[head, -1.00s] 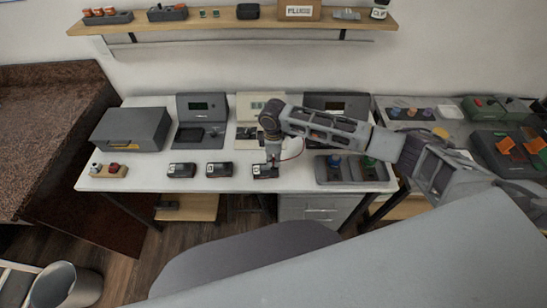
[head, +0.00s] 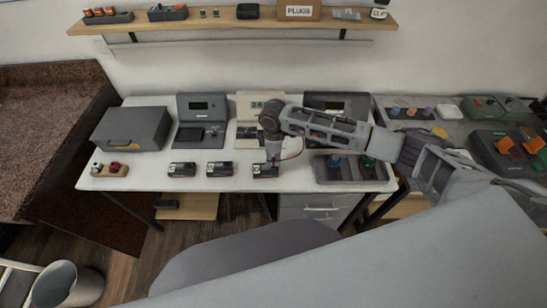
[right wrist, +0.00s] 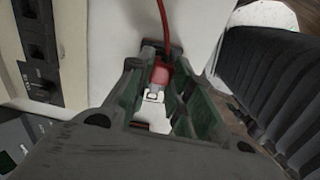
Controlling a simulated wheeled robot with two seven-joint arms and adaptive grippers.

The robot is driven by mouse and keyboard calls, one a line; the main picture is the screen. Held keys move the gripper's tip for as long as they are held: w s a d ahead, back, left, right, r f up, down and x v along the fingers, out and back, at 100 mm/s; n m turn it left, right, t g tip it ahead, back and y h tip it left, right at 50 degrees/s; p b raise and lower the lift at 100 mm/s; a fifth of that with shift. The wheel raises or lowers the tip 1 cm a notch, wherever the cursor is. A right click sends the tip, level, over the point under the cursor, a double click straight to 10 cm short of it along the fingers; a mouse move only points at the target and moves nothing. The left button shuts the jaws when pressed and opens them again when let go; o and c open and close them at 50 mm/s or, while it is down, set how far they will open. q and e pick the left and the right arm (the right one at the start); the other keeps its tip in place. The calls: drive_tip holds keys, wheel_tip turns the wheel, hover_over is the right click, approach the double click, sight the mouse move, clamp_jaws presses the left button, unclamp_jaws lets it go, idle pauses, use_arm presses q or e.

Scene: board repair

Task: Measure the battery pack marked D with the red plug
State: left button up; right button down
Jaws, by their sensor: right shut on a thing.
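My right gripper (head: 271,163) points down at the rightmost of three dark battery packs (head: 265,171) along the table's front. In the right wrist view, its fingers (right wrist: 158,68) are shut on the red plug (right wrist: 161,76), whose red cable runs away at the top. The plug is at the pack, but the fingers hide whether it is fully seated. The other packs, a middle one (head: 219,169) and a left one (head: 182,170), lie apart on the table. Their letters are too small to read. A cream meter (head: 246,110) with a lit display stands behind. My left gripper is out of view.
A grey box (head: 131,129) and a dark device (head: 190,132) stand at the back left. A small holder with knobs (head: 109,170) is at the front left. A dark tray (head: 322,176) lies right of my gripper. White table shows between the packs.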

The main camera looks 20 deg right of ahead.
drive_tip(key=shift+f, duration=0.4)
idle(0.6)
drive_tip(key=shift+f+p, duration=0.1)
drive_tip(key=shift+p, duration=0.55)
idle(0.3)
drive_tip(key=shift+f, duration=0.45)
idle(1.4)
drive_tip(key=c, duration=0.9)
unclamp_jaws()
drive_tip(key=shift+c, duration=0.2)
drive_tip(key=shift+r+p, duration=1.65)
drive_tip(key=shift+p, duration=0.5)
idle(0.5)
